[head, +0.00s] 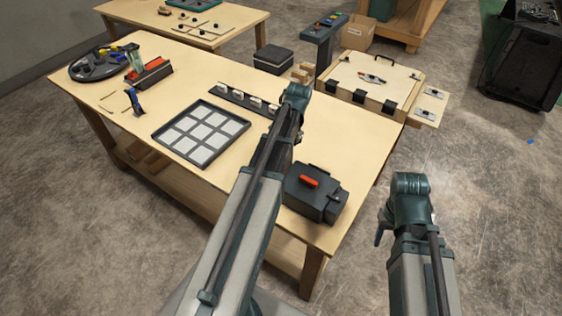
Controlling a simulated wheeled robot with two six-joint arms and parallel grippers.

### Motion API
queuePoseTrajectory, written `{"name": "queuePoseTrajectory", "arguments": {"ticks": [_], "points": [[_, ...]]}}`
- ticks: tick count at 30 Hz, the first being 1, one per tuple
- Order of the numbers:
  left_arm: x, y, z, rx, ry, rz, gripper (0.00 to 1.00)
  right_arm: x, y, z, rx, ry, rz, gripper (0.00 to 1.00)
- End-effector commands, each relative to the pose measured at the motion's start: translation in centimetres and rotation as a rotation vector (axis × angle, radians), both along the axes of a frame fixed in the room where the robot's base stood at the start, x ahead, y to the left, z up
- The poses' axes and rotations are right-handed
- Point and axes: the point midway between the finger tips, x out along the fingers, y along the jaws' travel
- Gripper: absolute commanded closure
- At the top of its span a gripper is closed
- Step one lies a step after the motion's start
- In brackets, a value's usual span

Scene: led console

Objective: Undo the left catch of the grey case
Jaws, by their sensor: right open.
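A dark grey case-like box (318,205) with a red handle (309,182) on top sits at the near right edge of the wooden table. A small fitting (336,196) shows on its right side; its left side is partly behind my left arm, and no left catch can be made out. My left arm rises across the table left of the box; its gripper is hidden. My right arm is over the floor to the right of the table. Only a small dark part of my right gripper (379,236) shows, open and well apart from the box.
The wooden table (225,75) also bears a black tray with light squares (201,133), a dark strip with white pieces (245,99), a red-and-grey block (151,73) and a round black tray (90,70). A wooden case with black catches (350,98) stands at the far right.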

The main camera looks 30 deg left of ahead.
Motion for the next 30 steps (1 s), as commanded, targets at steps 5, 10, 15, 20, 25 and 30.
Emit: {"name": "queuePoseTrajectory", "arguments": {"ticks": [5,10,15,20,25,30], "points": [[0.06,0.0,-0.02,0.0,-0.002,-0.008,1.0,0.0,0.0,0.0,0.0,0.0,0.0,0.5],[0.05,-0.01,-0.02,-0.001,-0.002,-0.007,1.0,0.0,0.0,-0.01,0.0,0.0,0.0,0.5],[0.05,-0.01,-0.02,-0.001,-0.002,-0.006,0.68,0.0,0.0,-0.01,0.0,0.0,0.0,0.5],[0.04,-0.01,-0.02,-0.001,-0.001,-0.006,0.54,0.0,0.0,-0.01,0.0,0.0,0.0,0.5],[0.02,-0.01,-0.01,0.0,-0.001,-0.005,0.54,0.0,0.0,0.0,0.0,0.0,0.0,0.5],[0.14,-0.01,0.36,0.0,-0.001,-0.005,0.54,0.0,0.0,0.37,0.0,0.0,0.0,0.5]]}}
